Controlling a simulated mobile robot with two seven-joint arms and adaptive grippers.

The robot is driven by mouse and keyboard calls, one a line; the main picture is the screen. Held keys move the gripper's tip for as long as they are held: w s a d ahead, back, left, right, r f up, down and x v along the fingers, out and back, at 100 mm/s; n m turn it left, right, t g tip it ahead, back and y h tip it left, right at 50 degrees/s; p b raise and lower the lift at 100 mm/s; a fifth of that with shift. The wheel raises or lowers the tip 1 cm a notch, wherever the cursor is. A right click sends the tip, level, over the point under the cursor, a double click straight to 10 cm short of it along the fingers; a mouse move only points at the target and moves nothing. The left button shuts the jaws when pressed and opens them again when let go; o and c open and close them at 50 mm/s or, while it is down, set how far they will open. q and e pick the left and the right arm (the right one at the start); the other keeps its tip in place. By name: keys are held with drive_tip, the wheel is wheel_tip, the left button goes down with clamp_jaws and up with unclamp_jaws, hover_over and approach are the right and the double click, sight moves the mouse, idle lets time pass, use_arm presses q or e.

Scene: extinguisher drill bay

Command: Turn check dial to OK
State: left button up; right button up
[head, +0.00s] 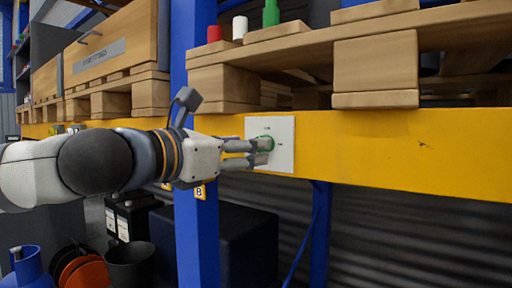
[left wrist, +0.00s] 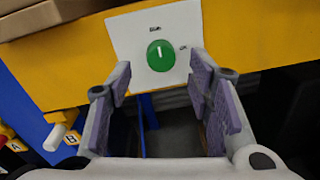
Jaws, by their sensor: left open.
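The check dial is a round green knob with a white pointer line (left wrist: 161,55), set on a white panel (left wrist: 125,38). In the left wrist view the pointer stands about upright, toward a small label above the dial; another label is at its right. Both are too small to read. In the head view the dial (head: 267,143) is partly hidden by my fingers, and the panel (head: 285,160) is on a yellow beam. My left gripper (head: 262,152) is open at the dial, its fingers (left wrist: 161,68) on either side of it in the picture. I cannot tell whether they touch it. My right gripper is out of view.
The yellow rack beam (head: 400,150) runs across, with wooden pallets (head: 375,62) overhanging above. A blue upright (head: 197,235) stands below my left wrist. Red, white and green cylinders (head: 271,13) stand on top. A dark bucket (head: 130,264) is on the lower left.

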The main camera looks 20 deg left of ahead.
use_arm(q)
drive_tip(key=x, duration=0.3)
drive_tip(key=shift+w+d, duration=0.1)
drive_tip(key=shift+c, duration=0.2)
clamp_jaws()
